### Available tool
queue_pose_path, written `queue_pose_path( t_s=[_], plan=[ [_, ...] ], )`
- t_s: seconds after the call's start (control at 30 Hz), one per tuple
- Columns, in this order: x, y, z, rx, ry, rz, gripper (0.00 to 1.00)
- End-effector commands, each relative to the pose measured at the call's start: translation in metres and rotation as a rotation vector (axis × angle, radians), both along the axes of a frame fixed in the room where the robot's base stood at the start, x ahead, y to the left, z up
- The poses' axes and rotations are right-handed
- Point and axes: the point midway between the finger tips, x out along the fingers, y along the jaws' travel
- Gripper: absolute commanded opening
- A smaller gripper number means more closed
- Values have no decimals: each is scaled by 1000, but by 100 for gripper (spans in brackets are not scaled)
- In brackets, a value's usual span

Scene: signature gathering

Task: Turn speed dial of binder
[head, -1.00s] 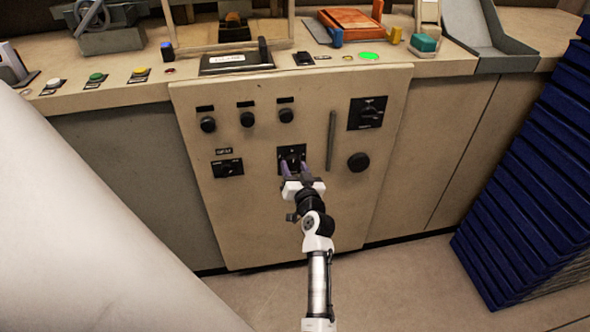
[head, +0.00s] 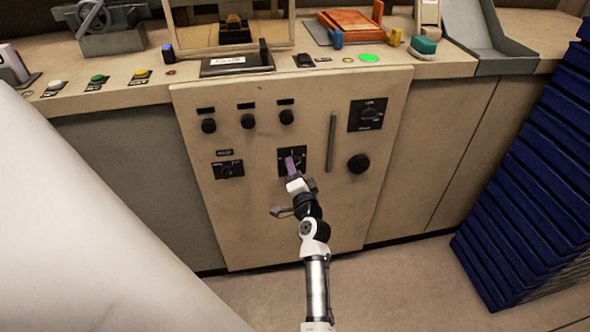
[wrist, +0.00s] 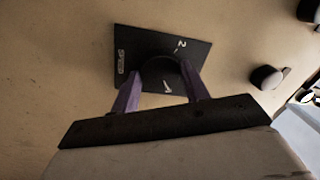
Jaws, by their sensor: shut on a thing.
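The speed dial of the binder is a dark round knob on a black square plate (head: 302,153) in the middle of the beige front panel. In the wrist view the plate (wrist: 197,50) carries a "SPEED" label and white numbers, and the dark knob (wrist: 160,68) lies between the fingers. My gripper (head: 290,163) reaches it from the front. In the wrist view its two purple fingers (wrist: 161,78) are shut on the knob, one on each side. In the head view the gripper hides much of the knob.
Other knobs sit around on the panel: a round black knob (head: 358,163) to the right, a dial plate (head: 228,170) to the left. A vertical handle (head: 331,142) stands close on the right. Blue stacked trays (head: 530,170) stand at the far right. Floor before the panel is clear.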

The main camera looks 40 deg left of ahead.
Motion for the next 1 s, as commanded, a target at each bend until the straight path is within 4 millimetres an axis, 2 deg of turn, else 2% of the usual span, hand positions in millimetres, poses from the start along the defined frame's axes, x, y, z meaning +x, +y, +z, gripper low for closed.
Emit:
queue_pose_path(
  t_s=[0.3, 0.8, 0.83, 1.0],
  plan=[
    [-1, 0, -1, 68, 82, 0, 22],
    [-1, 0, -1, 80, 96, 0, 22],
    [-1, 0, -1, 80, 96, 0, 48],
    [0, 0, -1, 79, 95, 0, 67]
  ],
)
